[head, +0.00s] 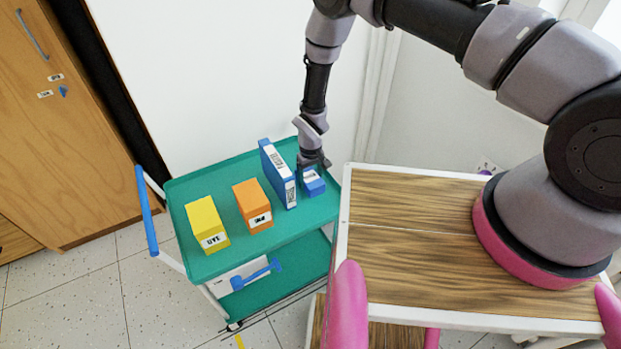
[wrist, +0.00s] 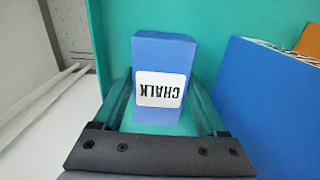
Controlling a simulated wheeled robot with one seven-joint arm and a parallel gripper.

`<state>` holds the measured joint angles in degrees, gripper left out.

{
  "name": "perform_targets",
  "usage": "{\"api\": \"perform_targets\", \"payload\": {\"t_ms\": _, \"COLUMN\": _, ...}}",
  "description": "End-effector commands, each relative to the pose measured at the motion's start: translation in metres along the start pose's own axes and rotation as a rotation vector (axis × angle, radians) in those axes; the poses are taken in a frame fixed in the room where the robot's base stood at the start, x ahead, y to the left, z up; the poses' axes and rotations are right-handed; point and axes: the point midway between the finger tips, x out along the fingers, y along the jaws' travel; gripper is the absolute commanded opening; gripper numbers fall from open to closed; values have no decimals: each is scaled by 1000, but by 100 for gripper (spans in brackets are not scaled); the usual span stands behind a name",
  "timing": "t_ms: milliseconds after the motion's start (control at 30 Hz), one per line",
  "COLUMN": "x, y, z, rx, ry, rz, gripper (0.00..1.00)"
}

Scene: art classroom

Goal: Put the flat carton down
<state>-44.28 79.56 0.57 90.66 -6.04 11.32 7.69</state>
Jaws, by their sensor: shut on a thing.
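A small blue carton (head: 313,184) with a white label is at the right end of the green trolley top (head: 215,263). In the wrist view the carton (wrist: 165,50) shows the word CHALK, upside down. My gripper (head: 313,164) reaches down to it from above. In the wrist view the fingers are on either side of the carton, shut on it. The carton is over or on the green surface; I cannot tell whether its underside touches.
A tall, thin blue box (head: 279,175) stands just left of the carton. Further left are an orange box (head: 253,205) and a yellow box (head: 206,224). A wood-topped table (head: 410,240) adjoins the trolley on the right. A white wall (head: 220,80) rises behind.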

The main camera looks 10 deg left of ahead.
Motion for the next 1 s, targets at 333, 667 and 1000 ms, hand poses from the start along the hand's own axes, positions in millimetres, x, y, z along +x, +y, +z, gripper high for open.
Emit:
{"api": "perform_targets", "payload": {"t_ms": 333, "x": 2, "y": 0, "z": 0, "rx": 0, "ry": 0, "rz": 0, "gripper": 100}}
{"api": "perform_targets", "payload": {"t_ms": 667, "x": -37, "y": 0, "z": -1, "rx": 0, "ry": 3, "rz": 0, "gripper": 100}}
{"api": "perform_targets", "payload": {"t_ms": 1000, "x": -104, "y": 0, "z": 0, "rx": 0, "ry": 1, "rz": 0, "gripper": 100}}
